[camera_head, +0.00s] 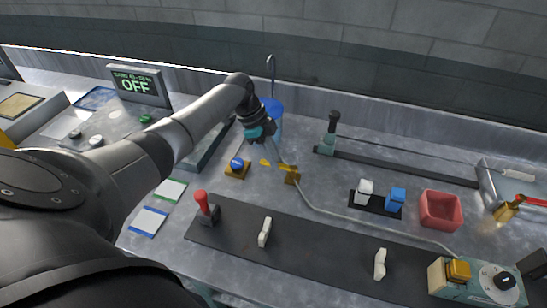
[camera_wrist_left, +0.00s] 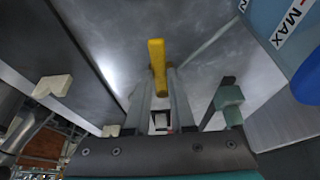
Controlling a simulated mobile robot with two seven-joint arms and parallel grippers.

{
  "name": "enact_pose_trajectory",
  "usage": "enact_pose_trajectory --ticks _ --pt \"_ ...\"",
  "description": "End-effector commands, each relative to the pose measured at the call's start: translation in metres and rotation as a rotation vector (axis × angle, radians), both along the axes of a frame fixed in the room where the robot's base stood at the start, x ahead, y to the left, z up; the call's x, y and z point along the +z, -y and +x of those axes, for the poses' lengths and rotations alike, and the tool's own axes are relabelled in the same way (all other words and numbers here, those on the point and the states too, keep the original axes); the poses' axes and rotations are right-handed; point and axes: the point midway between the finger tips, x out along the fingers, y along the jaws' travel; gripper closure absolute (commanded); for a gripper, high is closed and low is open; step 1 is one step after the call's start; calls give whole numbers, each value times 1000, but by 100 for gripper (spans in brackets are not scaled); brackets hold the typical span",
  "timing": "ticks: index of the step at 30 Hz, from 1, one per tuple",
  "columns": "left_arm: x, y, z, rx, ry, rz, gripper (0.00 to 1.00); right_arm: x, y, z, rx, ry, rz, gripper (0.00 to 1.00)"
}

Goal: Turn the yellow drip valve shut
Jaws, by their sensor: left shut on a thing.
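The yellow drip valve has a brass-coloured body (camera_head: 291,176) on the grey bench, at the end of a thin pale tube. Its yellow lever (camera_head: 279,167) points left from the body, toward my gripper. My left gripper (camera_head: 272,155) reaches down from above and is shut on the lever. In the left wrist view the yellow lever (camera_wrist_left: 157,52) stands between the two fingers (camera_wrist_left: 161,88), with its far part sticking out past them. The gripped part is partly hidden by the fingers. My right gripper is not in view.
A blue container (camera_head: 271,106) stands just behind the gripper. A blue knob on a brass base (camera_head: 237,164) sits close left of the valve. Right are a dark rail (camera_head: 400,167), a red bin (camera_head: 440,209) and a control box (camera_head: 480,283).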

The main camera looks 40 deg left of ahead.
Motion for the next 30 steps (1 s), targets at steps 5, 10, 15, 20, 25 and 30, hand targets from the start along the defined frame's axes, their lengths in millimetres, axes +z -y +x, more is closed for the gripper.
enact_pose_trajectory --ticks 5,10,15,20,25,30 --pt "-1 0 0 0 -2 0 70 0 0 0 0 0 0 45" --pt "0 0 0 1 -2 1 51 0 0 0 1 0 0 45" --pt "0 0 0 1 -2 -1 48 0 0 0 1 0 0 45" --pt "2 -1 0 2 -1 0 48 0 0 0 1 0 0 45" --pt "21 -9 -2 2 2 2 48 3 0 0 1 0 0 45" --pt "58 -23 -7 2 2 3 48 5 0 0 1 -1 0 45"
